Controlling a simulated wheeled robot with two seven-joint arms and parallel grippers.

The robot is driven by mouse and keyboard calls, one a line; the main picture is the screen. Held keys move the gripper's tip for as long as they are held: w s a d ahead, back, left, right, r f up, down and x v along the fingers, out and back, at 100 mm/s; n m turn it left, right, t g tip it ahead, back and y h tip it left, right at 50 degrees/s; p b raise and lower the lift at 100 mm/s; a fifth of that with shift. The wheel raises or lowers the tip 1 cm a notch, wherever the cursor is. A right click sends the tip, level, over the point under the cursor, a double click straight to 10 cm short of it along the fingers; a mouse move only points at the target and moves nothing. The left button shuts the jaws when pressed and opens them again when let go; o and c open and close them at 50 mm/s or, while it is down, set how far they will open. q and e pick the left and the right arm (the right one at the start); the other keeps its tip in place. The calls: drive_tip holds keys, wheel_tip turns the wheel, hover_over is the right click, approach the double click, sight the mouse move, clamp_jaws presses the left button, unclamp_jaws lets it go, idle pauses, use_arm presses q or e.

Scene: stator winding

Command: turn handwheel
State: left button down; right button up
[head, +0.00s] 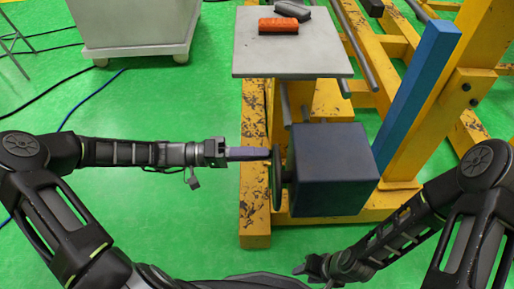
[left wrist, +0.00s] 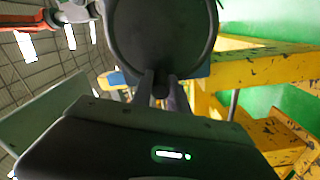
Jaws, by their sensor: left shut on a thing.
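The handwheel (head: 276,178) is a dark disc, seen edge-on in the head view, on the left side of a dark grey box (head: 330,170). In the left wrist view the handwheel (left wrist: 160,35) shows as a large dark round face close ahead. My left gripper (head: 268,154) reaches in from the left and is shut at the upper part of the wheel's rim side. In the left wrist view its fingers (left wrist: 162,88) close on a small dark knob-like handle (left wrist: 162,86) at the wheel's edge. My right gripper (head: 314,267) hangs low at the bottom, away from the wheel; its jaws are unclear.
A yellow steel frame (head: 255,220) carries the box. A grey plate (head: 292,60) above it holds an orange block (head: 278,26) and a dark part. A blue post (head: 420,90) stands to the right. Green floor (head: 190,220) is open at left.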

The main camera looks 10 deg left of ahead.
use_arm(q)
drive_tip(key=f+n+p, duration=0.1)
drive_tip(key=n, duration=0.1)
drive_tip(key=f+n+p, duration=0.1)
drive_tip(key=f+n, duration=0.1)
drive_tip(key=n, duration=0.1)
drive_tip(key=s+f+n+p, duration=0.1)
drive_tip(key=n, duration=0.2)
drive_tip(key=shift+f+p, duration=0.35)
drive_tip(key=shift+p, duration=0.05)
drive_tip(key=shift+f, duration=0.1)
drive_tip(key=c, duration=1.5)
unclamp_jaws()
drive_tip(key=shift+o, duration=1)
drive_tip(key=v, duration=0.7)
drive_tip(key=shift+a, duration=0.35)
